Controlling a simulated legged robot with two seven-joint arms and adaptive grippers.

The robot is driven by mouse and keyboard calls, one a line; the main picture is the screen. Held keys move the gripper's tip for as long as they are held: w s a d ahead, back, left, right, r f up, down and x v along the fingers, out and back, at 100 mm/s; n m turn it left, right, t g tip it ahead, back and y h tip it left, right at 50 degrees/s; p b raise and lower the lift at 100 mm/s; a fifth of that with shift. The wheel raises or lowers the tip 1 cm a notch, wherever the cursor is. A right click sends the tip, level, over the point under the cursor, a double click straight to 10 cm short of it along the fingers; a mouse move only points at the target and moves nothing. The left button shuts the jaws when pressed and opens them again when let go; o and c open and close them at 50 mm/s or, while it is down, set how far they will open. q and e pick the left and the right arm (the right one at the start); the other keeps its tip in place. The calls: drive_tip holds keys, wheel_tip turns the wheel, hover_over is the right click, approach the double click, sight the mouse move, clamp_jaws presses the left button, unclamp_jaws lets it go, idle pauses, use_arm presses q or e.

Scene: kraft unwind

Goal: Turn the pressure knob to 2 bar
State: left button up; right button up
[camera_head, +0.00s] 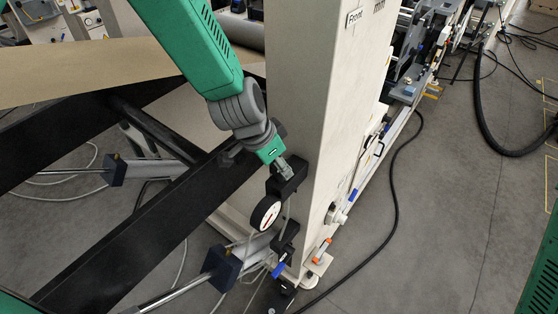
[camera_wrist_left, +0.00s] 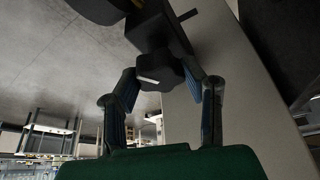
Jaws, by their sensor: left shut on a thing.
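The pressure gauge (camera_head: 266,212), with a white face and black rim, hangs on a black regulator body (camera_head: 288,182) at the side of the white machine column. Its reading is too small to make out. My left gripper (camera_head: 281,166) reaches down from above to the top of the regulator. In the left wrist view, the black pressure knob (camera_wrist_left: 160,74) sits between the two fingers of the left gripper (camera_wrist_left: 168,92), which is shut on it. In the head view the gripper mostly hides the knob. My right gripper is not in view.
The white column (camera_head: 315,110) stands close beside the gripper. A dark frame beam (camera_head: 130,235) and a brown paper web (camera_head: 90,70) lie to the left. Below the gauge are hoses and an orange-handled valve (camera_head: 322,250).

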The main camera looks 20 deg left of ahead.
use_arm(q)
drive_tip(key=shift+w+r+n, duration=0.15)
drive_tip(key=shift+w+n, duration=0.1)
drive_tip(key=shift+n, duration=0.05)
drive_tip(key=o, duration=1.1)
drive_tip(key=shift+o, duration=0.2)
drive_tip(key=shift+s, duration=0.1)
drive_tip(key=v, duration=1.1)
drive_tip(key=shift+s+r, duration=0.2)
drive_tip(key=shift+r, duration=0.1)
drive_tip(key=shift+f, duration=0.1)
